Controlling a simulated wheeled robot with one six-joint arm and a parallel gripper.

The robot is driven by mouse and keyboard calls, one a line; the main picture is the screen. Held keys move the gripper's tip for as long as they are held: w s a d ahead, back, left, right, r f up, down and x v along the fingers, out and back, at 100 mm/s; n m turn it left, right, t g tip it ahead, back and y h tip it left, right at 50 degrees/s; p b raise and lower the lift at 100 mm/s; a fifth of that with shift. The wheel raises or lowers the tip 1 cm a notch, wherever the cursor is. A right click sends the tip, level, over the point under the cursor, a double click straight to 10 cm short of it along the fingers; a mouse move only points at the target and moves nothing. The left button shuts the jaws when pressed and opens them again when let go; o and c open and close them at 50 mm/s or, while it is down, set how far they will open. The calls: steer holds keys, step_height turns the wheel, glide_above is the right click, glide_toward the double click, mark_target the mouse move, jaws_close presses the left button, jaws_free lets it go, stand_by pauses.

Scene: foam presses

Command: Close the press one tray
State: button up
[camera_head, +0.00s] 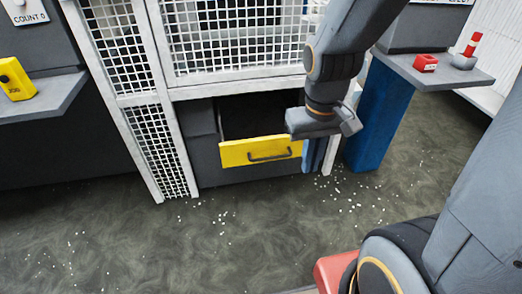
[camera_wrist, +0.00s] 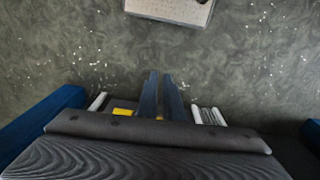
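The yellow-fronted tray (camera_head: 236,153) with a dark handle sticks out of the low opening of the caged press (camera_head: 192,93) in the head view. Its dark inside shows behind the front. A small yellow patch of the tray front (camera_wrist: 124,112) shows in the wrist view. My gripper (camera_head: 318,168) points down just right of the tray front, apart from the handle. In the wrist view its two dark blue fingers (camera_wrist: 160,78) stand close together with only a thin gap. Nothing is seen held between them.
A blue pedestal (camera_head: 378,115) with a grey shelf holding a red block (camera_head: 425,63) stands to the right. A grey shelf with a yellow item (camera_head: 16,79) is at the left. The floor before the tray is clear apart from white foam bits.

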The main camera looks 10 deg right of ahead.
steer(key=w+f+n, duration=0.1)
steer(key=w, duration=0.1)
steer(key=w+f+n+t, duration=0.1)
steer(key=w, duration=0.2)
steer(key=w+d+f+b, duration=0.1)
steer(key=w, duration=0.1)
steer(key=shift+w+f+n+h, duration=0.15)
steer(key=shift+w+n+h, duration=0.15)
steer(key=shift+n, duration=0.1)
jaws_close()
steer(key=n+t+y+b, duration=0.4)
steer(key=n+y+b, duration=0.15)
steer(key=n, duration=0.85)
glide_toward(228, 149)
step_height(228, 149, down, 3)
steer(key=s+a, duration=0.1)
steer(key=s, duration=0.2)
steer(key=w, duration=0.1)
steer(key=w+p, duration=0.1)
steer(key=w, duration=0.1)
steer(key=shift+w+a+f, duration=0.2)
steer(key=shift+w+f, duration=0.05)
steer(key=shift+w, duration=0.7)
